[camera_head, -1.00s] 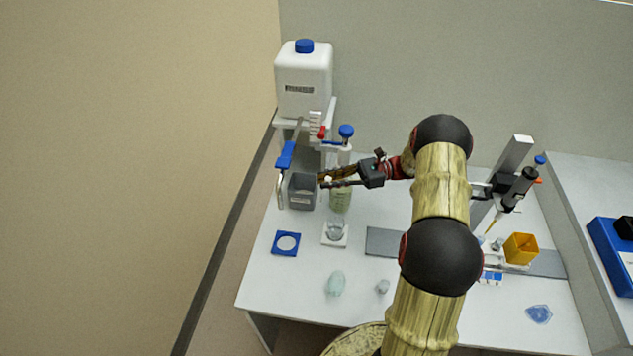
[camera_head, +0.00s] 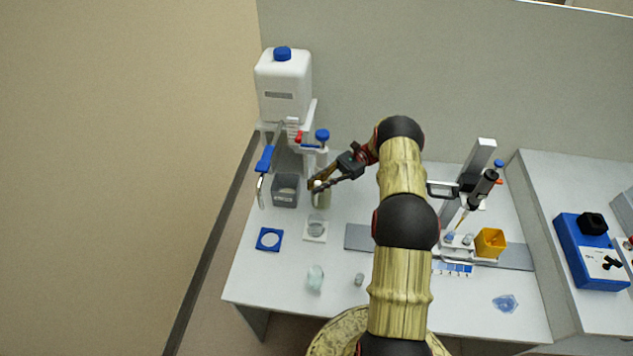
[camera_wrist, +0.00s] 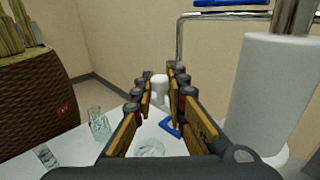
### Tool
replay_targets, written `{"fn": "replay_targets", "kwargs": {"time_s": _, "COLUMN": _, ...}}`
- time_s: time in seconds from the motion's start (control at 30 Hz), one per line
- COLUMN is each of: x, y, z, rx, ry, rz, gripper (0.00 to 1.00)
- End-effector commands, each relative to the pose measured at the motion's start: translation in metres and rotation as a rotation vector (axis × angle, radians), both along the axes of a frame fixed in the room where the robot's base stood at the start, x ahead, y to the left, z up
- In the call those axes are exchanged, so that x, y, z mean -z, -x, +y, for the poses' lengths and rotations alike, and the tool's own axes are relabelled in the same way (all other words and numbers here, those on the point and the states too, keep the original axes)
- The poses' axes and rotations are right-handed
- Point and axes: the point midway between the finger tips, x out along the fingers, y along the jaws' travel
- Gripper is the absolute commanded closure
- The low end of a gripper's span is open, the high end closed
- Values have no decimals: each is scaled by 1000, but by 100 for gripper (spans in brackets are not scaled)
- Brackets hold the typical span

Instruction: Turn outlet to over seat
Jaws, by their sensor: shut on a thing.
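My gripper (camera_head: 314,187) is shut on a small white piece (camera_head: 318,184), which looks like the outlet, in front of the dispenser with the blue knob (camera_head: 322,135). In the wrist view the white piece (camera_wrist: 159,87) stands between the tips of my gripper (camera_wrist: 161,78). My gripper partly hides the greenish bottle (camera_head: 321,198) under the dispenser. A clear beaker (camera_head: 316,225) stands on a white square seat (camera_head: 309,240) in front of the bottle. The beaker also shows low in the wrist view (camera_wrist: 150,149), below and nearer than the held piece.
A white carboy (camera_head: 284,88) stands at the back left, with a blue-handled metal tube (camera_head: 262,188) and a grey bin (camera_head: 285,200) nearby. A blue square holder (camera_head: 269,239) lies at left. Loose glassware (camera_head: 315,279) is near the front edge. A pipette stand (camera_head: 470,180) is right.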

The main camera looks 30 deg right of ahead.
Motion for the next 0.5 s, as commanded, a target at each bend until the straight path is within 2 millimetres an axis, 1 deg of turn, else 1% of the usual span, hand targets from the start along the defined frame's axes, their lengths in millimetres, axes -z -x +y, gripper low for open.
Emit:
{"fn": "replay_targets", "kwargs": {"time_s": 0.37, "x": -1, "y": 0, "z": -1, "rx": -1, "ry": 2, "rz": -3, "gripper": 100}}
{"fn": "replay_targets", "kwargs": {"time_s": 0.4, "x": -1, "y": 0, "z": -1, "rx": 0, "ry": 2, "rz": -3, "gripper": 84}}
{"fn": "replay_targets", "kwargs": {"time_s": 0.5, "x": -1, "y": 0, "z": -1, "rx": -1, "ry": 1, "rz": -2, "gripper": 78}}
